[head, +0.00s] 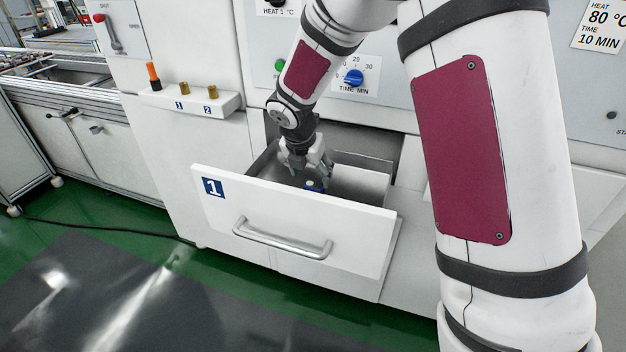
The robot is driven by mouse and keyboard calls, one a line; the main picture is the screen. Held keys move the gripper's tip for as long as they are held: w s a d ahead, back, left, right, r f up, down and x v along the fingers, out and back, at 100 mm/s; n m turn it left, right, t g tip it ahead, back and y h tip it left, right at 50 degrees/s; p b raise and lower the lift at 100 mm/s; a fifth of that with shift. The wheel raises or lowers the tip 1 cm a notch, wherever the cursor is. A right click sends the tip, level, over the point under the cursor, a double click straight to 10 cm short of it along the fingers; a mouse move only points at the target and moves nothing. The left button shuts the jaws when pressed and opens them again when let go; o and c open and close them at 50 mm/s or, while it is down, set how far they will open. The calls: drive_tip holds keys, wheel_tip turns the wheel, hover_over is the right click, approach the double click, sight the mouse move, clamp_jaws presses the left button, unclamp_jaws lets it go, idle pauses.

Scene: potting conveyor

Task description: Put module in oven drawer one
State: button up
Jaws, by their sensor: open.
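Oven drawer one (290,222) is pulled open, with a blue "1" label on its white front and a metal handle. My gripper (308,176) points down inside the drawer, behind its front panel. It is open. A small blue part, seemingly the module (315,186), shows just below the fingertips in the drawer. The drawer front hides its lower part, and I cannot tell whether the fingers touch it.
The oven's blue time knob (354,77) and a green button (280,65) are on the panel above. A small white shelf (205,103) marked 1 and 2 is at left. A conveyor (50,75) stands far left. The floor in front is clear except for a black cable (110,227).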

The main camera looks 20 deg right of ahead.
drive_tip(key=v, duration=0.5)
drive_tip(key=shift+s+r+p, duration=0.1)
drive_tip(key=shift+r+p, duration=0.25)
drive_tip(key=shift+p, duration=0.05)
drive_tip(key=s+d+r+m+g, duration=0.1)
drive_tip(key=s+d+r+m, duration=0.2)
drive_tip(key=s+r+m, duration=0.45)
drive_tip(key=s+d+r+m, duration=0.2)
drive_tip(key=s+r+m, duration=0.3)
drive_tip(key=s+m, duration=0.45)
drive_tip(key=s+a+m+y, duration=0.1)
drive_tip(key=s+m+y, duration=0.1)
drive_tip(key=s+m, duration=0.9)
drive_tip(key=s, duration=0.9)
drive_tip(key=shift+s+a+m+y, duration=0.35)
drive_tip(key=shift+a+m+y, duration=0.05)
wheel_tip(320, 180, up, 9)
drive_tip(key=t+p, duration=0.1)
drive_tip(key=p, duration=0.7)
drive_tip(key=shift+r, duration=0.2)
